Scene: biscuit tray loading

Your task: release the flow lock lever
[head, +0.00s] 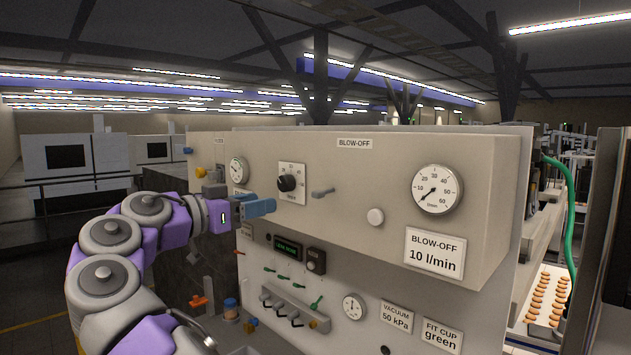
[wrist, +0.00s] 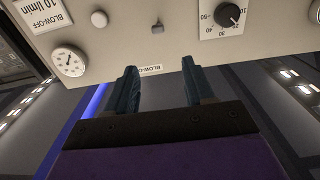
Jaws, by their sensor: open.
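A small grey lever (head: 323,192) sticks out of the upper panel between the black dial knob (head: 287,183) and the white button (head: 375,217). It looks like the flow lock lever; no label on it is readable. In the wrist view the lever (wrist: 157,30) sits ahead of my fingertips, between their lines. My gripper (head: 264,207) is in front of the panel, left of the lever in the head view. Its blue fingers stand apart and empty in the wrist view (wrist: 160,80). Nothing touches the lever.
The blow-off gauge (head: 437,190) and a "10 l/min" card (head: 434,252) are at right on the panel. A lower panel (head: 340,325) carries green levers, a display and a small gauge. A tray of biscuits (head: 546,297) stands at far right.

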